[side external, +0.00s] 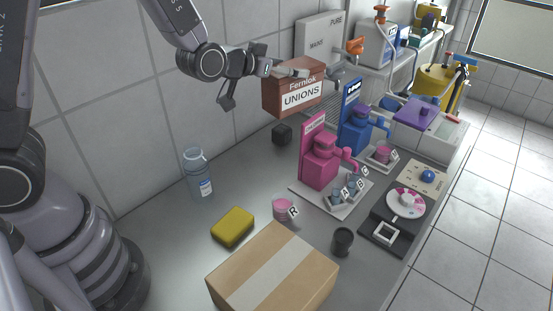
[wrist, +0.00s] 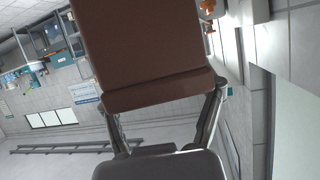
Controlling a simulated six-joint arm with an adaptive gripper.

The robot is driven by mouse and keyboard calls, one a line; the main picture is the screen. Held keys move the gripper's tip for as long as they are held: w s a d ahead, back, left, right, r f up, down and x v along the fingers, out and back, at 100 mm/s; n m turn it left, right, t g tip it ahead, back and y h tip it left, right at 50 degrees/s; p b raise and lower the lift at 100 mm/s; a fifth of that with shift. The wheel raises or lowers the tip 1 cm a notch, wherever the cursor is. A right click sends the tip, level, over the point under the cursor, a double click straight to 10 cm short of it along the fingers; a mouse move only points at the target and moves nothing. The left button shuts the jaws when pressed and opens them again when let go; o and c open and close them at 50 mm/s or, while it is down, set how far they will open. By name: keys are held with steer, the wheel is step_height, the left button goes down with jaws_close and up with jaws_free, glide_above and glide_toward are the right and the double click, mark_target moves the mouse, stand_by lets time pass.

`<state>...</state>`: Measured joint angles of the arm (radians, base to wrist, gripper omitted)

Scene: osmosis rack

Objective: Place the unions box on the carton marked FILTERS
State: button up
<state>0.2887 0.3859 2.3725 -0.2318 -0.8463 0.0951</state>
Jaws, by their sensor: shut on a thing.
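The unions box (side external: 294,92) is reddish brown with a white label reading "Fernlok UNIONS". My gripper (side external: 280,70) is shut on it and holds it in the air above the back of the bench, near the wall. In the wrist view the box (wrist: 145,50) fills the upper middle, between the two fingers of my gripper (wrist: 165,105). A tan carton (side external: 272,275) with a pale tape strip stands at the front of the bench, well apart from the held box. No FILTERS marking shows on its visible faces.
Below the held box stand a pink dispenser (side external: 320,160) and a blue dispenser (side external: 357,130). The carton's top is clear.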

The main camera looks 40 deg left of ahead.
steer(key=s+d+r+m+g+h, duration=0.1)
steer(key=s+d+m+g+h, duration=0.1)
steer(key=d+m+h, duration=0.3)
steer(key=d+h, duration=0.1)
steer(key=d, duration=0.2)
steer(key=s+d+m+g+h, duration=0.2)
steer(key=s+d, duration=0.1)
steer(key=s+d+m+g+h, duration=0.2)
steer(key=s+d+m, duration=0.1)
steer(key=shift+d+f+m+g+h, duration=0.1)
steer(key=shift+f+m+g+h, duration=0.1)
steer(key=shift+m+g+h, duration=0.15)
steer(key=s+d+f+m+g+h, duration=0.1)
steer(key=s+m+g, duration=0.4)
steer(key=s, duration=0.2)
steer(key=s+d+f+m+g+h, duration=0.1)
steer(key=s+f+m+g, duration=0.1)
steer(key=s+m+g, duration=0.35)
steer(key=shift+n+g+y, duration=0.35)
steer(key=shift+n+g, duration=0.05)
steer(key=shift+n, duration=0.1)
steer(key=s+f, duration=0.1)
steer(key=f, duration=0.7)
steer(key=s+f, duration=0.1)
steer(key=f, duration=0.4)
steer(key=shift+s+a, duration=0.3)
steer(key=o, duration=1.2)
steer(key=shift+f, duration=0.1)
steer(key=shift+o, duration=0.2)
